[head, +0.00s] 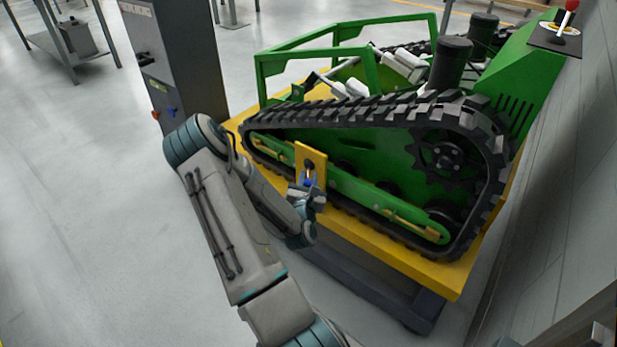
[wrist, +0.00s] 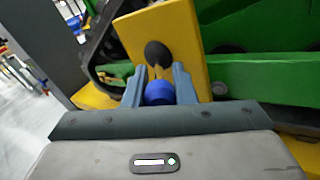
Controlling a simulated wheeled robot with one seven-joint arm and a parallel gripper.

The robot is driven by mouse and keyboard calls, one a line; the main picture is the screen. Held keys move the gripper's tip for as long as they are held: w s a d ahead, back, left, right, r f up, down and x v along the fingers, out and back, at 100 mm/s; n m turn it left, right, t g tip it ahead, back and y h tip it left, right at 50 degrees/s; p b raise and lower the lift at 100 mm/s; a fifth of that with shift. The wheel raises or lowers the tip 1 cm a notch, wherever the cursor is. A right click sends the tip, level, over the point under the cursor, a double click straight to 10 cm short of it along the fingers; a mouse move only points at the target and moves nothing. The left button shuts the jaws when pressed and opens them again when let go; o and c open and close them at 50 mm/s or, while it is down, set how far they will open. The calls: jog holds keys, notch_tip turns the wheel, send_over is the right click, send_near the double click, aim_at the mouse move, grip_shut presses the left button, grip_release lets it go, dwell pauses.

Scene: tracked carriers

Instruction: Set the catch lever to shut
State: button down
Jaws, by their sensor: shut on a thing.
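The catch lever has a blue end (wrist: 159,92) and a dark round pivot (wrist: 158,54) on a yellow plate (wrist: 188,30). In the head view the yellow plate (head: 311,158) stands at the side of the green tracked carrier (head: 345,140). My gripper (wrist: 159,88) is shut on the lever's blue end, with one finger on each side of it. The lever points down from the pivot in the wrist view. In the head view my gripper (head: 309,186) is at the plate's lower part and hides some of the lever. I see no markings for its positions.
The carrier rests on a yellow-topped stand (head: 437,276). A black rubber track (head: 370,108) runs above and around the plate. A grey cabinet (head: 180,60) stands behind my arm. A red-knobbed lever (head: 571,6) is at the far right. Open floor (head: 90,200) lies to the left.

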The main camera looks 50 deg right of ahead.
jog(key=shift+d+r, duration=0.15)
jog(key=shift+d, duration=0.05)
dwell(0.4)
jog(key=c, duration=1.2)
grip_release()
jog(key=shift+a, duration=0.1)
jog(key=p+v, duration=0.2)
jog(key=v, duration=1)
jog(key=shift+s, duration=0.15)
jog(key=shift+d, duration=0.2)
